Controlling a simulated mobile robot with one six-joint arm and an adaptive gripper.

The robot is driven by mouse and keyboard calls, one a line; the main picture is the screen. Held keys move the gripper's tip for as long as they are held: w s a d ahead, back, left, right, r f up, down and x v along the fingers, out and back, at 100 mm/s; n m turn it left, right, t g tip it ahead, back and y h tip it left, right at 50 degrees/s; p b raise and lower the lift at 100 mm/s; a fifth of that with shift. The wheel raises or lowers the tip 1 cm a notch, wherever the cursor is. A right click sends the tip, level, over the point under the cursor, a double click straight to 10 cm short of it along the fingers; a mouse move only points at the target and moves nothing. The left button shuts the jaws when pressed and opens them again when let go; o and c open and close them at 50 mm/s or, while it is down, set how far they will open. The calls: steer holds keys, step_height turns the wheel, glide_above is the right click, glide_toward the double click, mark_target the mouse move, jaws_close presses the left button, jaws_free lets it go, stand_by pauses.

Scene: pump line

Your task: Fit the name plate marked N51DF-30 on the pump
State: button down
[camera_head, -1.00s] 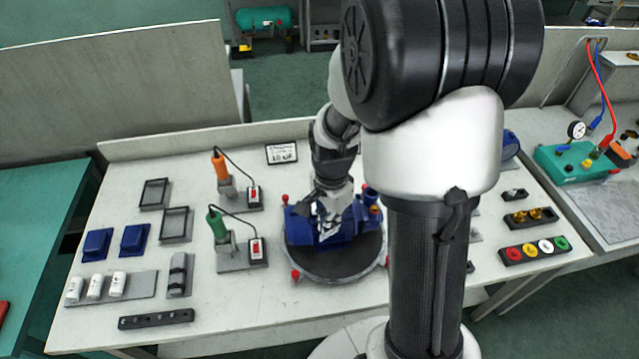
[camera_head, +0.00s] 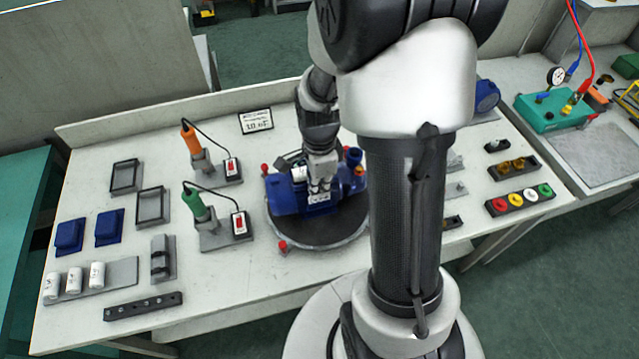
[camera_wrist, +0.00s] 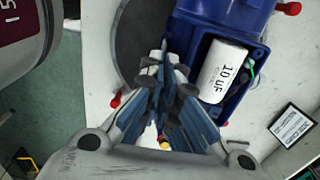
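The blue pump (camera_head: 285,201) lies on a dark round turntable (camera_head: 300,238) in the middle of the bench. My gripper (camera_head: 319,197) is over the pump and hides part of it. In the wrist view the fingers of my gripper (camera_wrist: 160,62) come together at the tips, with nothing clearly seen between them. Beside them is the pump's open blue box (camera_wrist: 247,98), holding a white cylinder (camera_wrist: 222,72) marked 10 uF. I cannot make out a name plate marked N51DF-30, nor tell whether the fingertips touch the pump.
An orange-handled tool (camera_head: 191,140) and a green-handled tool (camera_head: 194,204) stand left of the turntable. White cylinders (camera_head: 97,275), blue covers (camera_head: 109,227) and dark frames (camera_head: 150,207) lie farther left. Coloured buttons (camera_head: 522,200) are at right.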

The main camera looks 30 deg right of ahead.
steer(key=shift+f+b, duration=0.45)
steer(key=shift+f, duration=0.5)
stand_by(0.6)
steer(key=c, duration=2.3)
jaws_free()
steer(key=shift+f, duration=0.1)
steer(key=o, duration=0.6)
steer(key=shift+w+r, duration=0.1)
steer(key=shift+r, duration=0.1)
steer(key=shift+r+p, duration=2.5)
steer(key=shift+r, duration=0.4)
